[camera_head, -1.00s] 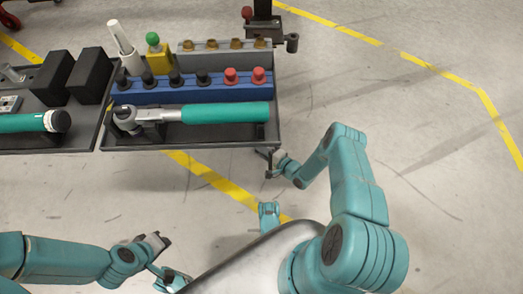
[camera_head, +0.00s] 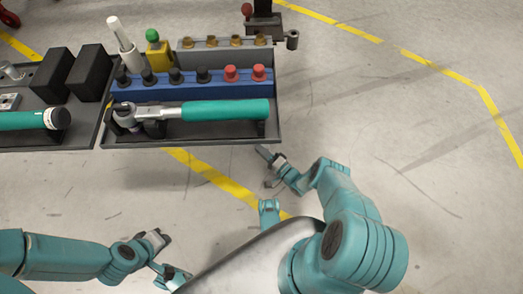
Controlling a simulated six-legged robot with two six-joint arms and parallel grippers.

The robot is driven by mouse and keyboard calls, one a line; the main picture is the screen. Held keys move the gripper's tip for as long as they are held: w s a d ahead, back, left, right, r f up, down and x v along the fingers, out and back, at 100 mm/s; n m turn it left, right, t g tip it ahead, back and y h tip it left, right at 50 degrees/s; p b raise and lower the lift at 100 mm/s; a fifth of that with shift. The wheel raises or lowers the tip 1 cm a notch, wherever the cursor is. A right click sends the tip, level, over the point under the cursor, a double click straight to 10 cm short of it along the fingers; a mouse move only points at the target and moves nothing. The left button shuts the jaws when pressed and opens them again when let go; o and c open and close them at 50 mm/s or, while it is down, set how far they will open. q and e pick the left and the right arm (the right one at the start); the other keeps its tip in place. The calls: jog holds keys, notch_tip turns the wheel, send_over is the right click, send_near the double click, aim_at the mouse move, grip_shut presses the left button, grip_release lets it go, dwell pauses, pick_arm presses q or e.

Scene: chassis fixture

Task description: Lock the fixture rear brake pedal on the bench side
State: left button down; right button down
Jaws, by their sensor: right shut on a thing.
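My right gripper (camera_head: 268,168) is beyond my body, over the floor just below the tool bench's near right corner. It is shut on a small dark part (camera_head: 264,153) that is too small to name. The part appears apart from the bench edge. My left gripper (camera_head: 160,248) is low at the left, over bare floor and well away from the bench. Its jaws are too small to read. I cannot make out a brake pedal.
The tool bench (camera_head: 215,134) holds a teal-handled torque wrench (camera_head: 222,111), a blue socket rack (camera_head: 190,89) and black blocks (camera_head: 90,73). A dark stand (camera_head: 264,27) is behind its right end. Open floor with yellow lines (camera_head: 418,60) fills the right.

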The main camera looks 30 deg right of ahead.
jog(key=c, duration=1.3)
grip_release()
jog(key=shift+o, duration=0.2)
jog(key=p+v, duration=0.1)
jog(key=v, duration=1.5)
jog(key=shift+s, duration=0.1)
pick_arm(q)
jog(key=shift+s+d+r, duration=0.1)
jog(key=shift+s+r, duration=0.35)
jog(key=shift+r, duration=0.15)
pick_arm(e)
jog(key=shift+s, duration=0.1)
